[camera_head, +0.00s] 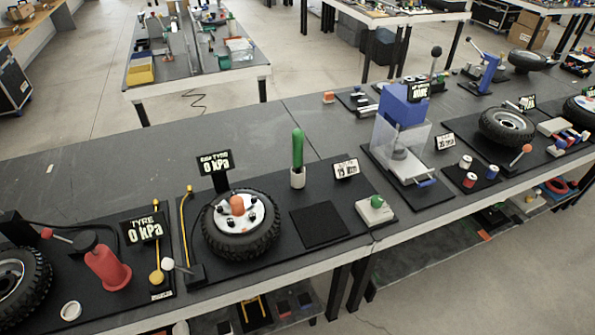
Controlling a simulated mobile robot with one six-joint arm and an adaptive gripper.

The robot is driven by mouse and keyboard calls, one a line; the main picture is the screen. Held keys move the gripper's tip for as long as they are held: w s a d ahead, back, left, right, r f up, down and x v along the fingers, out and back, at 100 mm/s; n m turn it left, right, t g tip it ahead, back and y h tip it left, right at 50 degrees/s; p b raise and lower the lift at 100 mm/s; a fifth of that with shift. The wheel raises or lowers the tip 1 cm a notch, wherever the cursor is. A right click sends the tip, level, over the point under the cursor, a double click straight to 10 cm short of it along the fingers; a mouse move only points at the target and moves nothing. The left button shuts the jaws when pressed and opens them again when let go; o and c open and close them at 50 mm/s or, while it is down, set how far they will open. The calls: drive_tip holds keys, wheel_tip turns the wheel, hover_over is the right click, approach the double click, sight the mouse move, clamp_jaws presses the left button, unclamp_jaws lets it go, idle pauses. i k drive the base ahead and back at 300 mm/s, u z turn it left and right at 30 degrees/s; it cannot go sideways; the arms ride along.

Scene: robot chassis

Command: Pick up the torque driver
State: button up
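A green upright handle (298,149) stands in a small white holder (298,179) on a black mat behind the middle of the near table. It looks like the torque driver, though its lower end is hidden in the holder. A small sign (346,169) stands to its right; its text is too small to read surely. My gripper is not in view, and nothing is seen touching the green handle.
A green-knobbed box (375,211) sits to the right, then a clear-shielded blue press (402,125). Bare tabletop (235,130) lies behind the handle.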

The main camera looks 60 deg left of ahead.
sight(298, 134)
drive_tip(key=k, duration=1.75)
drive_tip(key=u, duration=1.55)
drive_tip(key=i, duration=1.05)
drive_tip(key=z, duration=0.1)
